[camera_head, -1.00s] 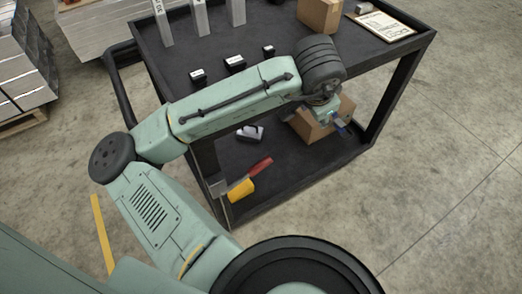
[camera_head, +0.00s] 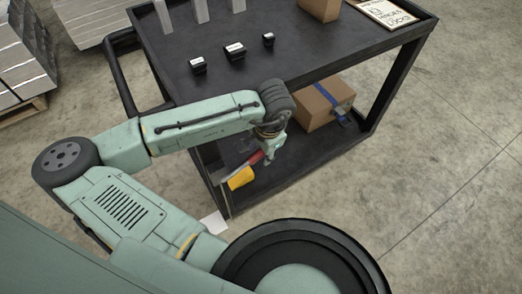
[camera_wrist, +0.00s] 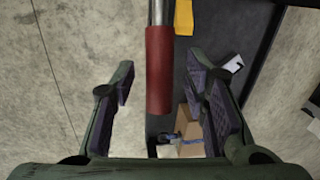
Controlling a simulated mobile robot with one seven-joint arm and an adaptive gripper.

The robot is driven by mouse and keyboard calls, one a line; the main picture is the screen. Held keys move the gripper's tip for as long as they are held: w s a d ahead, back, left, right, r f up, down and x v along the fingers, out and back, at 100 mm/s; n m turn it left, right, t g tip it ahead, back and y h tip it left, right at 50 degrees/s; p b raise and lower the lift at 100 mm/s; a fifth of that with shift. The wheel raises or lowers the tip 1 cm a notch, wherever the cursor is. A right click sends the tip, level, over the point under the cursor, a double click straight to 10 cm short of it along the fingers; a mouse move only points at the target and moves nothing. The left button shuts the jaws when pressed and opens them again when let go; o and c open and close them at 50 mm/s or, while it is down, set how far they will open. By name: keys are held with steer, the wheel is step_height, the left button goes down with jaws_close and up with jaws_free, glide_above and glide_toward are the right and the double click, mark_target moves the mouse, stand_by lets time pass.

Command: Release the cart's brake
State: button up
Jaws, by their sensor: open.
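The cart (camera_head: 290,60) is black with two shelves. A red grip (camera_head: 254,159) on the brake lever shows at its near left corner, by the lower shelf. In the wrist view the red grip (camera_wrist: 159,72) sits on a metal rod (camera_wrist: 159,12) running up out of the picture. My gripper (camera_wrist: 160,82) is open, with one dark pad on each side of the red grip and a visible gap on both sides. I cannot tell how deep the grip lies between the fingers. In the head view my gripper (camera_head: 268,158) is at the red grip, partly hiding it.
A yellow object (camera_head: 240,178) is just below the red grip. A cardboard box with a blue strap (camera_head: 325,103) sits on the lower shelf. Small black blocks (camera_head: 234,52) and a clipboard (camera_head: 392,14) lie on top. Concrete floor is clear at right.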

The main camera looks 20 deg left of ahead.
steer(key=shift+w+a+f, duration=0.1)
steer(key=shift+f, duration=0.55)
steer(key=shift+c, duration=0.5)
jaws_close()
